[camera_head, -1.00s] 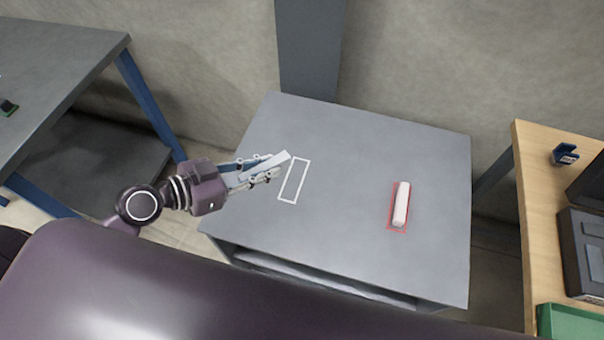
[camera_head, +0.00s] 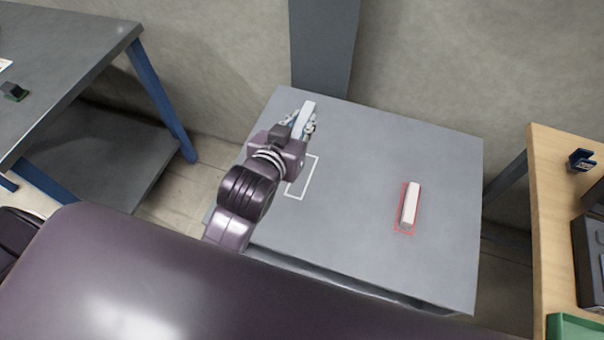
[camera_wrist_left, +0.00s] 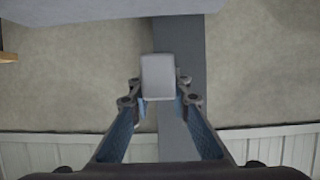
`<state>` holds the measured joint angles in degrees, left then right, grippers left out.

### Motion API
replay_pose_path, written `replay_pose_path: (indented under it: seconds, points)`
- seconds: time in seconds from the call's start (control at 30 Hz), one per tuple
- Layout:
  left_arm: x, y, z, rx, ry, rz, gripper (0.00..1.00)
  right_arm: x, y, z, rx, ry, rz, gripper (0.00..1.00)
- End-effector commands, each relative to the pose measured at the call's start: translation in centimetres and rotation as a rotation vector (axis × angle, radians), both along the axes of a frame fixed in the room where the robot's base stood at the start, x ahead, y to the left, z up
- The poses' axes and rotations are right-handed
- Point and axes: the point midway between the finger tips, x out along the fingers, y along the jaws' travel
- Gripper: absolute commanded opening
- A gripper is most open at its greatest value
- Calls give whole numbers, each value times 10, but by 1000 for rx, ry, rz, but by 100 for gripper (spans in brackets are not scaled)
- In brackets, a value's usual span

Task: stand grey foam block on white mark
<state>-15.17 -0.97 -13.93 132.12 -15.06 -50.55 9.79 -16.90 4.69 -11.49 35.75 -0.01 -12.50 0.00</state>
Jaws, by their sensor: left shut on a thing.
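My left gripper (camera_head: 304,123) is shut on the grey foam block (camera_head: 306,112), a pale grey bar pointing away from me. In the left wrist view the block (camera_wrist_left: 158,76) sits between the fingertips, seen end-on. The white mark (camera_head: 313,178) is a white rectangle outline on the grey table. My gripper and wrist cover its left and upper-left part. The gripper is over the table's upper-left area, beyond the mark's middle; its height above the table is hard to tell. My right gripper is not in view.
A whitish block (camera_head: 411,203) lies on a red outlined mark (camera_head: 403,232) on the right of the grey table (camera_head: 360,240). The table between the two marks is clear. A wooden table (camera_head: 545,220) stands at right, another grey table (camera_head: 75,60) at left.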

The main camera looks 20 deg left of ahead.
Motion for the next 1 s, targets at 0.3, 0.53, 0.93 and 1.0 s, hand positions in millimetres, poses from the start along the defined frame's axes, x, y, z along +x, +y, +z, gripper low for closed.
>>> replay_pose_path:
  seconds: [0.3,0.53,0.93,1.0]
  points:
    - [-1,1,-69,5,9,8,1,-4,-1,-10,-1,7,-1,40]
    - [0,0,-128,3,6,7,1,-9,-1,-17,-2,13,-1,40]
    - [0,0,-178,3,5,6,1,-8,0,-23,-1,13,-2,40]
    - [0,0,-188,2,4,8,1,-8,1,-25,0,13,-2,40]
